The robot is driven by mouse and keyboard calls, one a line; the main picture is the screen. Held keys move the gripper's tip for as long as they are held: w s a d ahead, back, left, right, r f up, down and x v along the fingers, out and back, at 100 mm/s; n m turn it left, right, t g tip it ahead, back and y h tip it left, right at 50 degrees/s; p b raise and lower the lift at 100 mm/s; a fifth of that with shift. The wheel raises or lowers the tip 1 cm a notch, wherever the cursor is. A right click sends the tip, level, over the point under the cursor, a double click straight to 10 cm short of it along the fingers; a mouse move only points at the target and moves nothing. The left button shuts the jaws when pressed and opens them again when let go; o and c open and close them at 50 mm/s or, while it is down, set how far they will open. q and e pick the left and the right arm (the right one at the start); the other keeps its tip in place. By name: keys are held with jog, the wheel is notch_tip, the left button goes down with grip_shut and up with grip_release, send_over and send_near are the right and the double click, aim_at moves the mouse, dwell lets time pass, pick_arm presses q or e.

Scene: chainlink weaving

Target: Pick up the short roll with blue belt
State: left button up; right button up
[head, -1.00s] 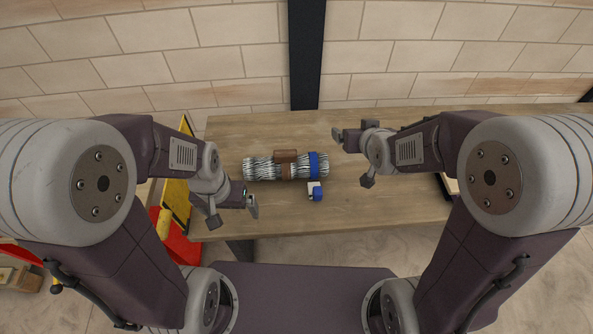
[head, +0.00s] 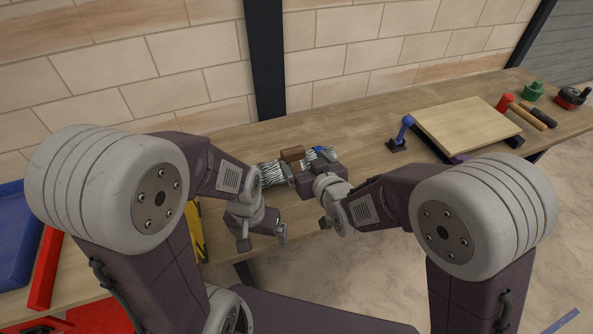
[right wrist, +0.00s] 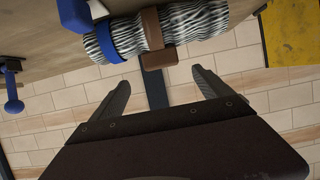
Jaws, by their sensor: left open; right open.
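A silvery mesh roll (head: 268,173) lies on the table in the head view, with a brown belt (head: 292,154) and a blue belt (head: 325,153). The right wrist view shows the mesh (right wrist: 188,20), the blue belt (right wrist: 106,42) and the brown belt (right wrist: 152,32) side by side. I cannot tell whether this is one roll or two end to end. My right gripper (head: 294,172) hides part of the mesh in the head view. In its wrist view, its open, empty fingers (right wrist: 160,80) are apart from the mesh. My left gripper (head: 267,237) is open and empty, nearer the table's front edge.
A blue stand (head: 403,132) and a wooden board (head: 465,128) stand to the right. Hammers (head: 530,112), a green item (head: 533,91) and a red and black tool (head: 571,97) lie at the far right.

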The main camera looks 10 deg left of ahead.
aim_at(294, 151)
jog(key=x, duration=0.3)
jog(key=shift+w+a+f, duration=0.1)
jog(key=shift+w+a, duration=0.05)
jog(key=shift+a, duration=0.15)
jog(key=x, duration=0.5)
jog(key=shift+w+a+f, duration=0.1)
jog(key=shift+w+f, duration=0.05)
jog(key=shift+w, duration=0.05)
jog(key=shift+s, duration=0.1)
jog(key=c, duration=0.4)
grip_shut()
